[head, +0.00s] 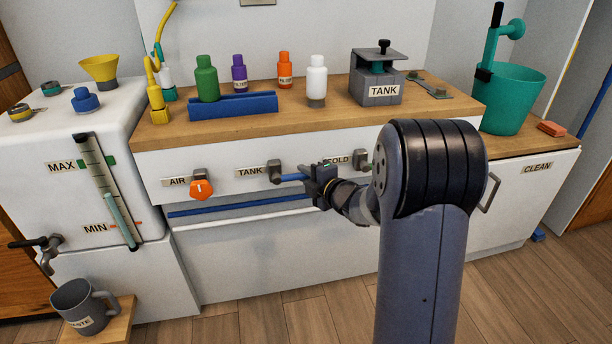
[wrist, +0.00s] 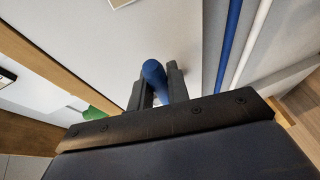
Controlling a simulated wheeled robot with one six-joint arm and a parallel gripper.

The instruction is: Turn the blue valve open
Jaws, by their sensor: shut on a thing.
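The blue valve's lever (head: 293,177) points right, roughly level, from a grey body beside the TANK label on the white counter front. My gripper (head: 318,180) is at the lever's right end and is shut on it. In the wrist view, the rounded blue lever (wrist: 153,72) sits between the two dark fingers of my gripper (wrist: 158,88). The fingers hide part of the lever in the head view.
An orange AIR knob (head: 201,189) is to the left. The partly hidden COLD valve (head: 361,159) is close on the right, behind my arm. Blue and white pipes run below.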

